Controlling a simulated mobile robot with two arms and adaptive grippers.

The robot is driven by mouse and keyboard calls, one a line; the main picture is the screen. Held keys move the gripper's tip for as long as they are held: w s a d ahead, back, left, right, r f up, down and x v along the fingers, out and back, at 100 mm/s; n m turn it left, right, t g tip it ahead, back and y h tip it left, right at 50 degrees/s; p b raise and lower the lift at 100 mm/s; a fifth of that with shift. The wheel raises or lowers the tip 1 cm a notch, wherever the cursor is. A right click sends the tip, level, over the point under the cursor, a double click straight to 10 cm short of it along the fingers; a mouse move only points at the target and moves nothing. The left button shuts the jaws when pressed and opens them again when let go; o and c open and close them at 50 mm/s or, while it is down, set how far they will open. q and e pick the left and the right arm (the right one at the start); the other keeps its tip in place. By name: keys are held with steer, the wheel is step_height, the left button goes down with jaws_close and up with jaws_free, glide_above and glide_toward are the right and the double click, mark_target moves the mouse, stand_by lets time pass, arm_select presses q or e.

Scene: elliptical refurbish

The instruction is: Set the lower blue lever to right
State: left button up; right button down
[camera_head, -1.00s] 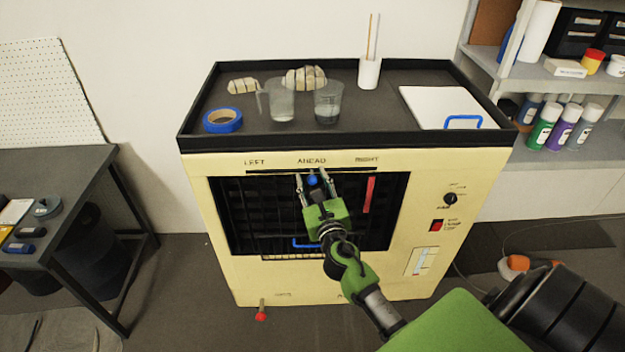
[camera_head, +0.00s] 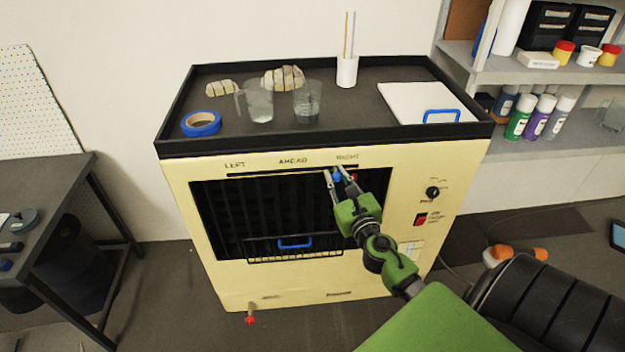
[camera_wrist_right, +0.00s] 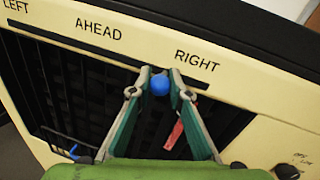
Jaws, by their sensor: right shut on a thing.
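The blue lever knob (camera_head: 337,177) is at the slot (camera_head: 290,172) under the printed labels LEFT, AHEAD and RIGHT on the cream cabinet front. It is near the slot's right end, just below and slightly left of the RIGHT label. My right gripper (camera_head: 339,173) is shut on the blue knob, one finger on each side. In the right wrist view the blue knob (camera_wrist_right: 159,85) is between the fingertips, and a red strip (camera_wrist_right: 174,135) hangs to the right, below the fingers. A red-knobbed lever (camera_head: 250,319) is low on the cabinet's front left. My left gripper is out of view.
A dark tray top (camera_head: 300,140) carries blue tape (camera_head: 201,123), two clear cups, stones, a white holder and a white board. A blue-handled grate (camera_head: 295,243) is in the cabinet's dark opening. A rotary knob (camera_head: 432,193) and red switch (camera_head: 420,219) are right of my arm.

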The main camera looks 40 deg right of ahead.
steer(key=shift+s+d+b, duration=0.2)
steer(key=shift+s+d, duration=0.35)
steer(key=shift+d, duration=0.35)
steer(key=shift+s+d+b, duration=0.15)
steer(key=shift+s+d, duration=0.4)
steer(key=shift+d, duration=0.35)
steer(key=c, duration=2)
jaws_free()
steer(key=shift+o, duration=0.6)
steer(key=shift+s+d, duration=0.15)
steer(key=v, duration=1.2)
